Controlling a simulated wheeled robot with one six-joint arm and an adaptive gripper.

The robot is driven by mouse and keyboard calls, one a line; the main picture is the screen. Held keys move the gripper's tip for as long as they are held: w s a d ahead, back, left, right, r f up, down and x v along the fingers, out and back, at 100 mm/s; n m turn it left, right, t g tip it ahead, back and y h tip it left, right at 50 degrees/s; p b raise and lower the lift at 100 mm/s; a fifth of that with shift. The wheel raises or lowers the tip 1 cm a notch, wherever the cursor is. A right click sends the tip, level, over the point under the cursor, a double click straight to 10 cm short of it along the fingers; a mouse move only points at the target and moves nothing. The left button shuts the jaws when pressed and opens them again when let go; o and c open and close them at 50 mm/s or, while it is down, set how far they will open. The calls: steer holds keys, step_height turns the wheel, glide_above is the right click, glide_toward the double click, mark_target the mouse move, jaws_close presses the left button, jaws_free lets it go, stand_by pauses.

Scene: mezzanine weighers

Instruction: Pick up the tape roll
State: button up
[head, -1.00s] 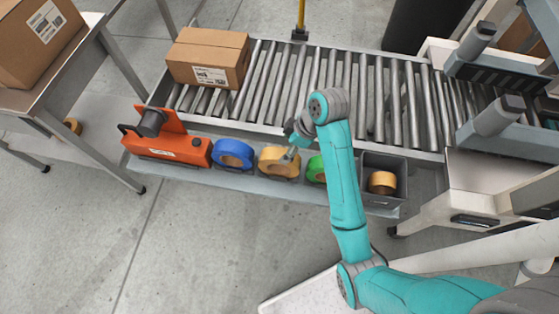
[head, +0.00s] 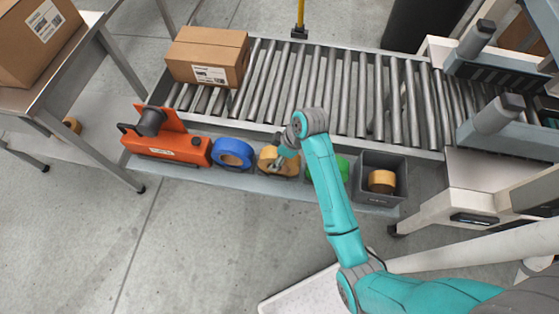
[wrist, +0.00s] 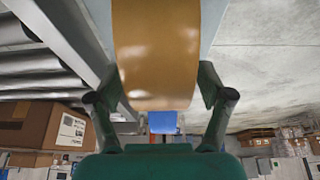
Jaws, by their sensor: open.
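A tan tape roll (head: 292,169) stands on the grey shelf along the front of the roller conveyor, between a blue roll (head: 233,153) and a green roll (head: 341,168). My gripper (head: 279,163) is at the tan roll, partly covering it in the head view. In the wrist view the tan roll (wrist: 160,50) lies between the open fingers of my gripper (wrist: 160,85), one finger on each side. I cannot tell whether either finger touches it. The blue roll (wrist: 163,122) shows beyond. My arm hides part of the green roll.
An orange tape dispenser (head: 165,148) stands at the shelf's left end. A grey bin (head: 381,163) holding another tan roll (head: 382,181) is at its right. The roller conveyor (head: 330,90) runs behind, with a carton (head: 207,57) on it.

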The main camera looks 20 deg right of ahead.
jaws_close()
steer(key=shift+r, duration=0.1)
step_height(320, 180, up, 10)
steer(key=shift+f, duration=0.1)
stand_by(0.5)
